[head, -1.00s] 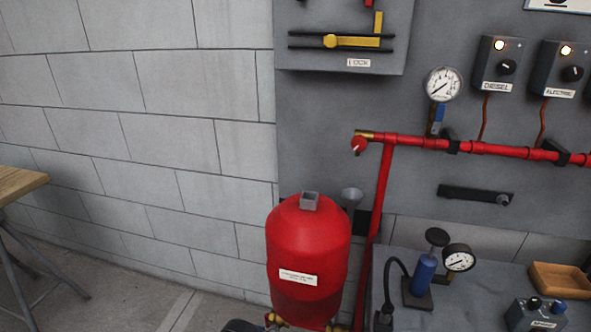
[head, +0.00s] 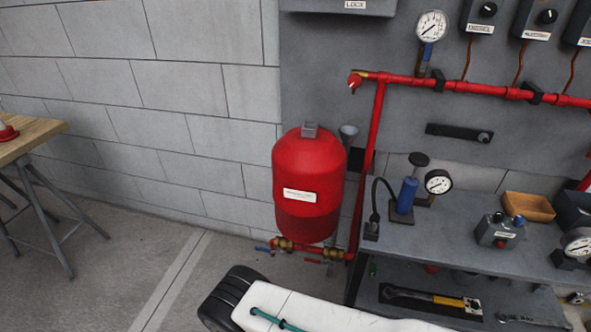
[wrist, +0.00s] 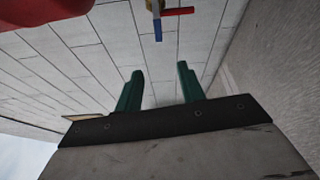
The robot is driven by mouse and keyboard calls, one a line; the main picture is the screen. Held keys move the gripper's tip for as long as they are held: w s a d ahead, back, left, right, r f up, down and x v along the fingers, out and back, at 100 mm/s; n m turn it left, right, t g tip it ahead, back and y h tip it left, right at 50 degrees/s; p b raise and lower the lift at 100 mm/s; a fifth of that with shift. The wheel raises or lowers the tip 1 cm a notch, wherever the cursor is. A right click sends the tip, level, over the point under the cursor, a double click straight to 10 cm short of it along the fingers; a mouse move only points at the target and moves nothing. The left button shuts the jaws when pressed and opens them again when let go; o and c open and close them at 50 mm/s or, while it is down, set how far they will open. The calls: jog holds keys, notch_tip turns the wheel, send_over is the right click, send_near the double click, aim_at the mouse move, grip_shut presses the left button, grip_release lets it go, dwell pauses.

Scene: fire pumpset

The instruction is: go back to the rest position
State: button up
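My gripper (wrist: 160,88) shows in the wrist view, its two green fingers apart with nothing between them. A brass valve fitting with a blue and a red handle (wrist: 160,24) is beyond the fingertips, apart from them.
A grey workbench (head: 455,240) on the right carries a blue hand pump (head: 408,193), a gauge (head: 438,182), a control box (head: 500,230) and a wooden tray (head: 528,206). A wooden table (head: 35,135) stands at the left. The floor between is clear.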

jog(key=d+h, duration=0.4)
jog(key=d, duration=0.2)
jog(key=d+r+m+g+h, duration=0.3)
jog(key=d+r+g+h, duration=0.15)
jog(key=r, duration=0.65)
jog(key=d+r+m+g+h, duration=0.25)
jog(key=d+r+g, duration=0.3)
jog(key=r, duration=0.55)
jog(key=d+r+m+g+h, duration=0.3)
jog(key=d+r+g+h, duration=0.25)
jog(key=r, duration=0.55)
jog(key=s+d+r+m+y, duration=0.4)
jog(key=s+r, duration=0.3)
jog(key=r, duration=0.3)
jog(key=s+d+r+m+y, duration=0.4)
jog(key=s+d+r, duration=0.3)
jog(key=r, duration=0.3)
jog(key=s+d+r+m+y, duration=0.4)
jog(key=s+d+r+y, duration=0.1)
jog(key=r, duration=0.6)
jog(key=shift+s+d+g+y, duration=0.3)
jog(key=shift+s+g+y, duration=0.15)
jog(key=shift+s+y, duration=0.55)
jog(key=shift+s, duration=0.15)
